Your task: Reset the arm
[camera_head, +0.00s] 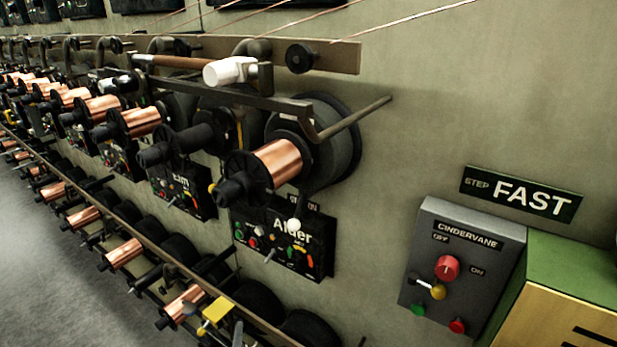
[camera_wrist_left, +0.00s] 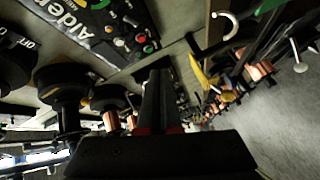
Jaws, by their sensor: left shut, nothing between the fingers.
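My left gripper (camera_wrist_left: 160,75) shows in the left wrist view, its two dark fingers together and red marks near their base. Nothing is held between the fingers. Beyond it in that view are the Alder panel (camera_wrist_left: 75,25), spools and the floor. I cannot clearly make out the left gripper in the head view. My right gripper is in neither view.
A rack of copper spools (camera_head: 277,163) runs along the wall above the Alder panel (camera_head: 285,242). A white-headed hammer (camera_head: 222,72) lies on the rack. The grey Cindervane box (camera_head: 455,290) and a green-topped box (camera_head: 575,265) stand right. Open floor (camera_head: 40,270) lies left.

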